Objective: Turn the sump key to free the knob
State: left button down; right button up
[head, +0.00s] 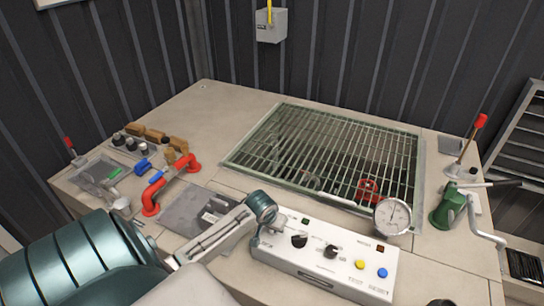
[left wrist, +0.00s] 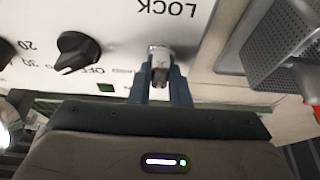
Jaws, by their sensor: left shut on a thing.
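The white control panel (head: 325,275) stands at the front of the bench. My left gripper (left wrist: 161,78) is shut on the small metal sump key at the panel, beside the printed word LOCK. The key's top (left wrist: 160,54) shows between the fingers. In the head view my arm hides the key and fingertips at the panel's left end. A black knob (left wrist: 78,50), with OFF and numbers around it, sits beside the key; it also shows in the head view (head: 299,240). A second black knob (head: 331,251) is to its right. My right gripper is not in view.
A gauge (head: 392,216) stands behind the panel's right part. Behind it is a large metal grating (head: 300,150) with a red valve wheel (head: 368,188) under it.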

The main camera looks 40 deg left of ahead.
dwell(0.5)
pick_arm(q)
jog(key=c, duration=1.4)
grip_release()
jog(key=shift+o, duration=0.2)
jog(key=b+v, duration=0.2)
jog(key=v, duration=0.9)
jog(key=shift+w+b, duration=0.15)
jog(key=shift+b, duration=0.2)
